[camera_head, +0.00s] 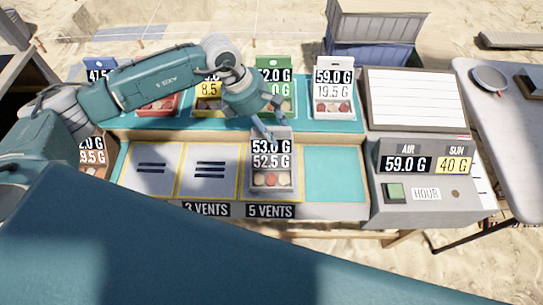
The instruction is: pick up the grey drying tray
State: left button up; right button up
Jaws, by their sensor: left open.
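The grey drying tray (285,186) stands on the "5 VENTS" panel of the front row, with a label reading 53.0 G over 52.5 G and several reddish and pale pieces in its lower part. My left gripper (270,116) is open and comes in from the upper left, just above and behind the top edge of this tray's label. Its fingers seem to hold nothing. Whether a fingertip touches the label's top cannot be told. My right gripper is not in view.
The back shelf holds red (158,105), yellow, green (274,62) and white (333,107) trays. A brown tray (97,172) stands at left. The teal panel (334,175) right of the grey tray is bare. A console (420,205) with a green button stands further right.

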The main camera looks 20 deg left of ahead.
pick_arm(q)
jog(key=shift+c, duration=0.3)
jog(key=shift+f, duration=0.1)
grip_shut()
